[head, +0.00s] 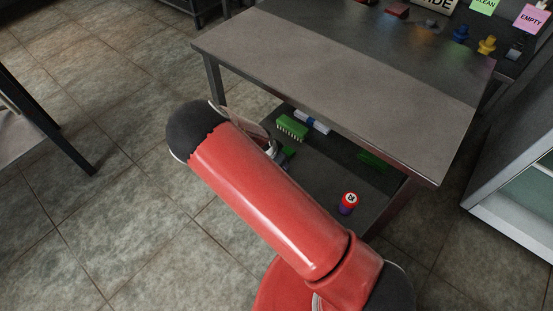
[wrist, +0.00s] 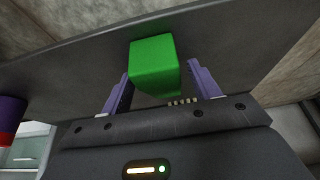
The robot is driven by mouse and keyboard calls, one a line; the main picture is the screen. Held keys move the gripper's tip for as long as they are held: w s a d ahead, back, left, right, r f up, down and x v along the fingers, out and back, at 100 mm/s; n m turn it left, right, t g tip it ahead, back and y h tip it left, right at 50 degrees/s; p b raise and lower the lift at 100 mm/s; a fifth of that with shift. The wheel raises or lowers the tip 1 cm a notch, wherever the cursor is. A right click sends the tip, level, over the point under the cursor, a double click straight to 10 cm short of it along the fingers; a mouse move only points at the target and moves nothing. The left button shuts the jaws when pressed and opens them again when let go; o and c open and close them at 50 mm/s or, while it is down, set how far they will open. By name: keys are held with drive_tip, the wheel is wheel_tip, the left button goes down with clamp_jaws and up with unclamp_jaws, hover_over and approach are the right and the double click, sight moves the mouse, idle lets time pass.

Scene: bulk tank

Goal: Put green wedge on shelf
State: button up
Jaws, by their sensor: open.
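The green wedge (wrist: 153,62) is on the dark lower shelf (head: 325,168) of the table, as far as I can see. In the head view a small green part of it (head: 288,152) shows beside my arm; the rest is hidden. My gripper (wrist: 160,75) is open, with its two purple fingers on either side of the wedge. The left finger looks very close to it, and a small gap shows at the right finger. In the head view my red arm mostly covers the gripper (head: 274,149).
A green brush (head: 292,127) and a blue-and-white item (head: 312,121) lie at the shelf's back. A red-and-purple can (head: 348,203) stands near its right end, with a flat green item (head: 372,160) behind. The grey tabletop (head: 340,75) overhangs the shelf.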

drive_tip(key=p+v, duration=0.3)
drive_tip(key=v, duration=0.9)
drive_tip(key=shift+r, duration=0.1)
